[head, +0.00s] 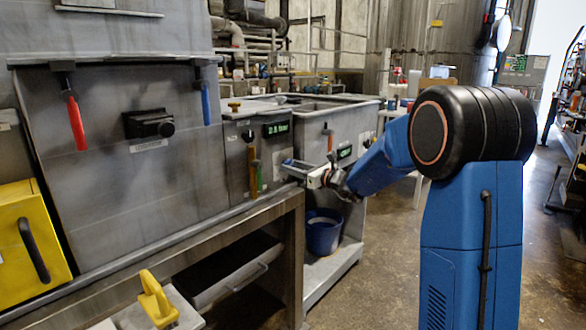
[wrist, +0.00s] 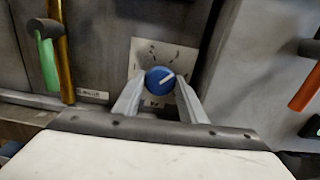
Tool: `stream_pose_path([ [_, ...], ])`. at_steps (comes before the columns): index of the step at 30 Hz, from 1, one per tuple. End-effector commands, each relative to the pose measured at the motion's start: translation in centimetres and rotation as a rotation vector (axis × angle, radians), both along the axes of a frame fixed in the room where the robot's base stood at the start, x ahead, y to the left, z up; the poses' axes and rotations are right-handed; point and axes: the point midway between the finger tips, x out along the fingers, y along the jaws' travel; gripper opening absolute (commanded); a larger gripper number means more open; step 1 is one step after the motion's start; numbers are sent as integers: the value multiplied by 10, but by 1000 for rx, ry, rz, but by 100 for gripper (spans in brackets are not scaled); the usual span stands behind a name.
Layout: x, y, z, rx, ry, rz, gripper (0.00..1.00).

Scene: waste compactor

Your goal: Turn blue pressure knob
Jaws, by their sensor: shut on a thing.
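The blue pressure knob (wrist: 160,80) is round with a white pointer line, set on a pale dial plate (wrist: 150,52) with dark marks. In the wrist view the pointer slants up and to the right. My gripper (wrist: 159,92) has a finger on each side of the knob and is shut on it. In the head view my gripper (head: 303,172) reaches the right edge of the grey control panel (head: 236,160). The knob cannot be made out there.
A green handle (wrist: 47,62) and a yellow-brown bar (wrist: 60,50) hang left of the knob. An orange-red handle (wrist: 305,88) is at the right. In the head view a blue bucket (head: 322,232) stands on a low shelf below my gripper. Open floor lies at the right.

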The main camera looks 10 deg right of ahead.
Motion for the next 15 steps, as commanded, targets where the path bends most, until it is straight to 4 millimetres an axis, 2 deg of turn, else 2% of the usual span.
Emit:
stream_pose_path([
  [15, 0, -1, -3, 253, 188, -1, 15],
])
